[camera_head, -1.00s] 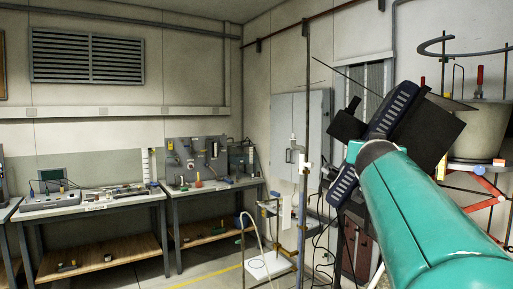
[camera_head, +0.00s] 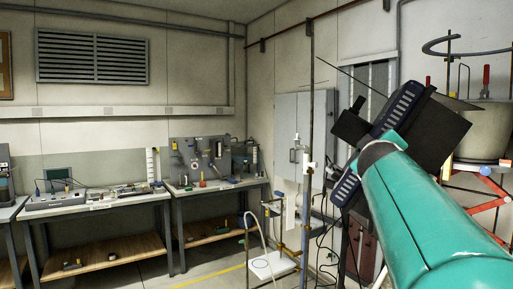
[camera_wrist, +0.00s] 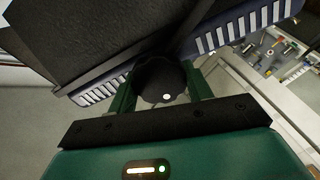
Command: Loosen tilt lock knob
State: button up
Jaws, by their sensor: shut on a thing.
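The tilt lock knob (camera_wrist: 160,80) is a round black knob with a small white dot on its face. In the wrist view it sits between the two green fingers of my gripper (camera_wrist: 162,92), which is shut on it. Behind it is a black box-like body (camera_wrist: 95,35) with a dark blue slotted arc (camera_wrist: 240,28). In the head view the slotted arc (camera_head: 398,108) and black panels (camera_head: 436,130) stand at the end of my teal arm. The knob and my fingertips are hidden there by the arm.
Two workbenches (camera_head: 105,204) with tools and instruments stand along the back wall at left. A white stand platform (camera_head: 270,265) with a tube is at centre. A large grey tank (camera_head: 487,130) on a red frame is at right. Some floor at centre is free.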

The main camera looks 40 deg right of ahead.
jog(key=shift+r+n, duration=0.1)
jog(key=shift+n, duration=0.9)
jog(key=o, duration=1)
jog(key=shift+w, duration=0.15)
jog(key=v, duration=1.4)
jog(key=shift+d, duration=0.1)
